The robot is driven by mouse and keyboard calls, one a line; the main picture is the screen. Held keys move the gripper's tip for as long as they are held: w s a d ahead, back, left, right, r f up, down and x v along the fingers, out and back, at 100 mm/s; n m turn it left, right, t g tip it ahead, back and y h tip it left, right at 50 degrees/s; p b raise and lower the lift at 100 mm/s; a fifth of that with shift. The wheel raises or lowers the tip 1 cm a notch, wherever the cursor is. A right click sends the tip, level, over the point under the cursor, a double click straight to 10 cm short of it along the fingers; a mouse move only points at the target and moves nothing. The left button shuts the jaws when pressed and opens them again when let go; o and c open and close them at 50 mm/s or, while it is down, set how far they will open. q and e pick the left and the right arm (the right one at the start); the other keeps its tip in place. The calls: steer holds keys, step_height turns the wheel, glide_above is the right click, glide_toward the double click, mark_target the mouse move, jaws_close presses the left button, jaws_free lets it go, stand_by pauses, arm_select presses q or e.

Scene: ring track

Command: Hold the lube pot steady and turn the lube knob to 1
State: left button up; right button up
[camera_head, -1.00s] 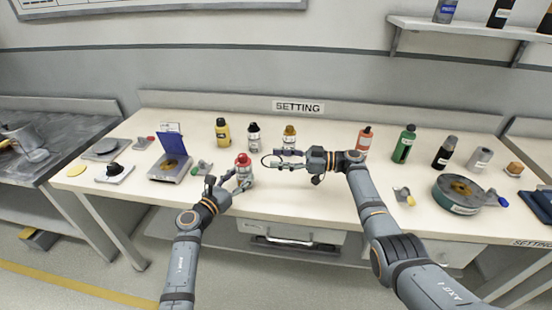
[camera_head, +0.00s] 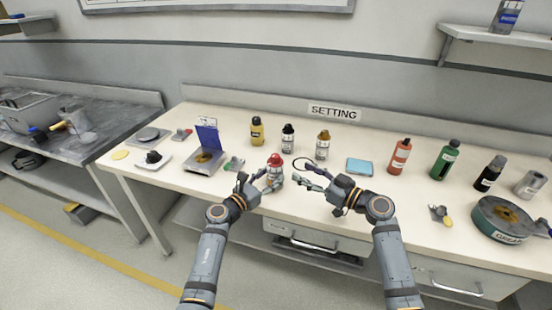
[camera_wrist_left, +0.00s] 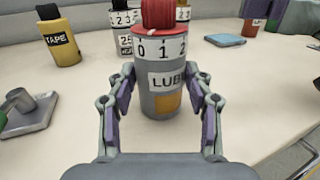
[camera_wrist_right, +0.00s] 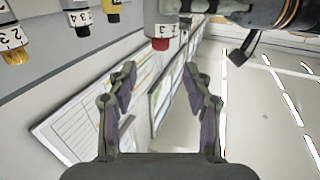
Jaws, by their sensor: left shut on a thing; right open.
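The lube pot (camera_head: 275,176) is a grey pot with a red knob (camera_head: 274,161), upright near the bench's front edge. In the left wrist view the pot (camera_wrist_left: 160,98) shows a white dial ring (camera_wrist_left: 162,48) with 0, 1 and 2, the 1 facing that camera. The red knob (camera_wrist_left: 158,14) sits above it. My left gripper (camera_wrist_left: 160,80) is shut around the pot's body, below the ring. My right gripper (camera_head: 300,176) is open and empty, right of the pot. In the right wrist view the knob (camera_wrist_right: 161,43) appears upside down, beyond the open fingers (camera_wrist_right: 160,80).
Yellow (camera_head: 257,131), black-capped (camera_head: 288,140) and orange-capped (camera_head: 323,145) pots stand behind. A blue flat item (camera_head: 360,166), a red bottle (camera_head: 400,157) and a green bottle (camera_head: 445,160) are to the right. An opened blue-lidded device (camera_head: 206,157) is to the left.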

mark_target(279, 160)
steer(key=x, duration=1.1)
steer(key=shift+w+a, duration=0.2)
steer(key=shift+a, duration=0.15)
jaws_close()
